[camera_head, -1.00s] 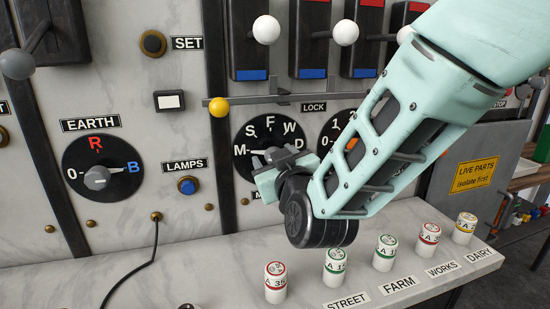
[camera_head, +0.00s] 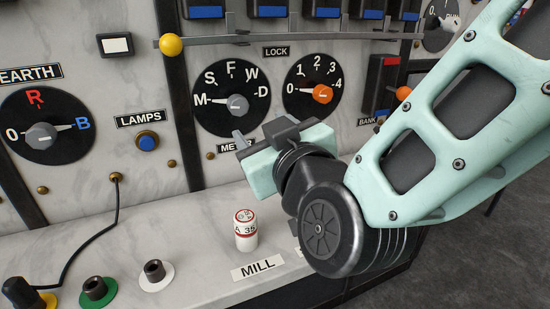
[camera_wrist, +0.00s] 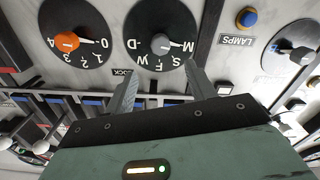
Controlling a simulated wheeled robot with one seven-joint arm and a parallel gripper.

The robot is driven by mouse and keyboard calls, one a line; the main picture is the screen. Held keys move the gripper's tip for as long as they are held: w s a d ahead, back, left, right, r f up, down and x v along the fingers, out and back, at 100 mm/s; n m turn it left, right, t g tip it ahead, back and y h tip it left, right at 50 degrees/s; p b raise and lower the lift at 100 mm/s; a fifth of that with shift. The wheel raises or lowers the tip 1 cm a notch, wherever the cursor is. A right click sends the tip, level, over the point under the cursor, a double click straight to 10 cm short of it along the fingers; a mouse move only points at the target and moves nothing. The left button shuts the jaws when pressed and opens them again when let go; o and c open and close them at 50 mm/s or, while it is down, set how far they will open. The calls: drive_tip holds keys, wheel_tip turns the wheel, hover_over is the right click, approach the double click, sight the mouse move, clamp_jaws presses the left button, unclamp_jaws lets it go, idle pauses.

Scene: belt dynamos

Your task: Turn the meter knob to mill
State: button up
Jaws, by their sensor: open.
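The meter knob (camera_head: 236,104) is a grey knob on a black round dial (camera_head: 213,120) marked M, S, F, W and D. Its pointer appears to lie toward M, at the left. The knob also shows upside down in the wrist view (camera_wrist: 160,43), just beyond and between the fingertips. My gripper (camera_head: 258,137) is open and empty, below and right of the knob and apart from it. In the wrist view my two fingers (camera_wrist: 162,76) are spread, with nothing between them. A MILL label (camera_head: 258,268) is on the ledge.
An orange knob (camera_head: 322,94) on a 0-to-4 dial is close on the right. A lock bar with a yellow ball (camera_head: 171,45) runs above. A white plug marked A 35 (camera_head: 245,230) stands on the ledge below. The LAMPS button (camera_head: 147,141) is at left.

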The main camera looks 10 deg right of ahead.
drive_tip(key=shift+b+v, duration=2.05)
drive_tip(key=shift+b, duration=0.2)
